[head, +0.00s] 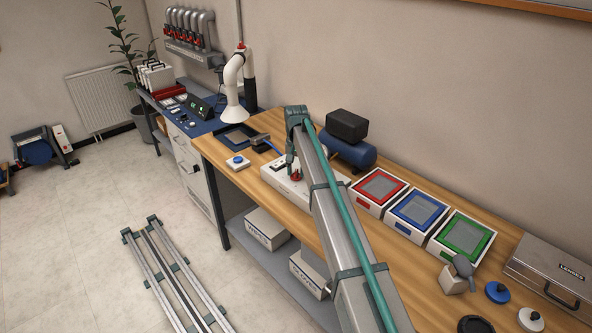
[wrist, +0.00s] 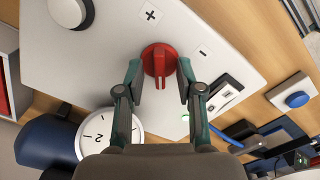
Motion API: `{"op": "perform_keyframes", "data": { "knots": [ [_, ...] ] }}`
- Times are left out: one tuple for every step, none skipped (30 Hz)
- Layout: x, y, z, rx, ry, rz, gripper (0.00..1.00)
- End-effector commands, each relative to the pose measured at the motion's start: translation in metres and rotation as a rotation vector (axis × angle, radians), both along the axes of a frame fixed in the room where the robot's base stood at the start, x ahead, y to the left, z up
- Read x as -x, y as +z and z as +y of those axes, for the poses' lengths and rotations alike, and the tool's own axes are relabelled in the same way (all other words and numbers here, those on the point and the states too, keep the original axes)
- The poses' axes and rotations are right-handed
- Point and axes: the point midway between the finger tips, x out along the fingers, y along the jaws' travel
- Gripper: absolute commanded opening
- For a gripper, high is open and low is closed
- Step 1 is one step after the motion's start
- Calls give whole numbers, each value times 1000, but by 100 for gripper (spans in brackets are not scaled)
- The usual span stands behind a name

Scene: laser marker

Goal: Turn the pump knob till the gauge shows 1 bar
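The red pump knob (wrist: 160,62) is on a white panel (wrist: 90,75) between a plus and a minus mark, its raised bar pointing toward my gripper in the wrist view. My gripper (wrist: 160,78) is open, one finger on each side of the knob, with a gap beside the raised bar. I cannot tell whether the fingertips touch the knob's round edge. The white gauge (wrist: 103,136) is partly hidden behind my gripper; a 2 shows, but the needle reading cannot be made out. In the head view my gripper (head: 293,165) is above the red knob (head: 296,176).
A blue tank (head: 352,152) with a black block stands behind the panel. A blue button box (head: 237,162) is to the left. Red, blue and green framed trays (head: 380,187) stand to the right on the wooden bench (head: 262,192).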

Motion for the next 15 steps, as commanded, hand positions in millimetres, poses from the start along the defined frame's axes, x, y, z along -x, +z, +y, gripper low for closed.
{"op": "perform_keyframes", "data": {
  "knots": [
    [0, 0, 0, 0, 0, 0, 36],
    [0, 0, 0, 0, 0, 0, 36],
    [0, 1, 0, 0, 0, 0, 36],
    [0, 2, 0, 0, 0, 0, 36],
    [0, 4, 0, 0, 0, 0, 36],
    [0, 7, 0, 0, 0, 0, 36],
    [0, 9, 0, 0, 0, -1, 36],
    [0, 13, 0, 0, 0, -1, 36],
    [-1, 18, 0, 0, 0, -1, 36],
    [-1, 23, 0, -1, 0, -2, 36],
    [-1, 28, 0, -1, 0, -2, 36],
    [-1, 36, 0, -1, 0, -2, 36],
    [-1, 41, 0, -1, 0, -2, 36],
    [-1, 47, 0, -1, 0, -2, 36],
    [-1, 55, 0, -1, 0, -3, 36]
  ]
}}
